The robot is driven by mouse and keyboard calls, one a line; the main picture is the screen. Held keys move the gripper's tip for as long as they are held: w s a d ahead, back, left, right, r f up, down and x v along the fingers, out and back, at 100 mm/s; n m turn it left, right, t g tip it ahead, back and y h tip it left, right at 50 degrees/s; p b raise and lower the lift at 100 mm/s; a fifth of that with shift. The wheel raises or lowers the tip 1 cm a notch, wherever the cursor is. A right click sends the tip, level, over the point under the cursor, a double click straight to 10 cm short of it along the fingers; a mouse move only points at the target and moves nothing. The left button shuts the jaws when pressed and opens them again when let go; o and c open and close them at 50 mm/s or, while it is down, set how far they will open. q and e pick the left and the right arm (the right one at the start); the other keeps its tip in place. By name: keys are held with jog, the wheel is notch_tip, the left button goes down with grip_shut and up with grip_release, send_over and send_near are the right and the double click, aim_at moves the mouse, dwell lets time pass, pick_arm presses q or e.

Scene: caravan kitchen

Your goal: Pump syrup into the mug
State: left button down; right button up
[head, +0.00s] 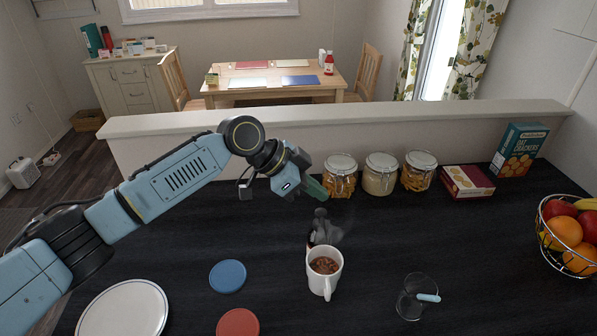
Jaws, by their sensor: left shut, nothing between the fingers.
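The white mug (324,279) stands upright on the dark counter with its handle toward me. Brown contents show inside it. A dark grey, indistinct upright shape (321,229) is directly behind the mug; it may be the syrup pump, but its outline is too unclear to be sure. My left gripper (317,189) reaches in from the left, above and behind the grey shape, near the jars. Its fingers are shut and empty, pointing right and down. No contact between it and the grey shape can be made out. My right gripper is out of view.
Jars (380,174), a red box (467,182) and a cracker box (519,150) line the back. A fruit basket (569,237) is at right. A glass (414,298) stands right of the mug; blue (228,276) and red (238,323) discs and a plate (122,310) lie left.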

aim_at(316, 212)
pick_arm(q)
jog(key=shift+a+f, duration=0.2)
jog(key=shift+f, duration=1.45)
notch_tip(316, 212, down, 2)
jog(key=shift+s+f+b, duration=0.1)
jog(key=shift+f+b, duration=0.05)
jog(key=shift+b, duration=0.4)
